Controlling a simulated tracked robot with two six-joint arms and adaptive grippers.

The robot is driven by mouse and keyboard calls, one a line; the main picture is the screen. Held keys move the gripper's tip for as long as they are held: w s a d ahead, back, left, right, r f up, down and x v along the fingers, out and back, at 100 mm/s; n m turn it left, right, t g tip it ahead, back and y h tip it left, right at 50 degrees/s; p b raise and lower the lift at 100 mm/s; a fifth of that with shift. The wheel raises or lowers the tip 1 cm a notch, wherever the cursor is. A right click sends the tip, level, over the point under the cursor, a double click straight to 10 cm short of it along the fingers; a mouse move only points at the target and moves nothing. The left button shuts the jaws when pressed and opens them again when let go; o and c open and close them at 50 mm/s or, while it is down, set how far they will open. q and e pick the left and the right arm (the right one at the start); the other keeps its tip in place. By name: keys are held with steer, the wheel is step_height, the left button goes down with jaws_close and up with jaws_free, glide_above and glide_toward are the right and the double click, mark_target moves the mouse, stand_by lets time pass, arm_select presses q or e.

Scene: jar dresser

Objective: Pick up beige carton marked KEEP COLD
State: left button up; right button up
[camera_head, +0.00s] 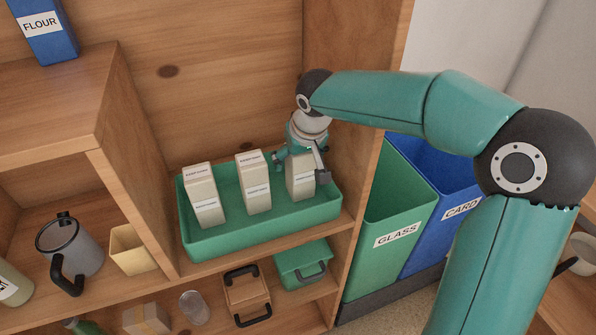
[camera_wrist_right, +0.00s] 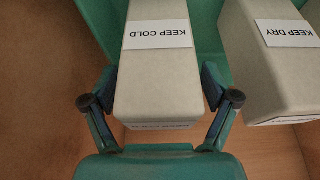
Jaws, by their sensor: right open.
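The beige carton marked KEEP COLD (camera_wrist_right: 158,75) fills the middle of the right wrist view. In the head view it is the rightmost carton (camera_head: 300,187) in the green tray (camera_head: 262,234), standing upright and partly covered by my gripper. My right gripper (camera_head: 301,166) is open around its upper part, with one finger on each side. In the right wrist view, the fingers of the gripper (camera_wrist_right: 160,90) show narrow gaps to the carton's sides. My left gripper is not in view.
A carton marked KEEP DRY (camera_wrist_right: 275,60) stands close beside it in the right wrist view. Two more cartons, a middle one (camera_head: 254,183) and a left one (camera_head: 203,195), share the tray. A wooden shelf wall (camera_head: 345,110) rises close to the right.

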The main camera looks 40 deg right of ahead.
steer(key=c, duration=1.2)
steer(key=shift+c, duration=1.1)
steer(key=shift+r, duration=0.2)
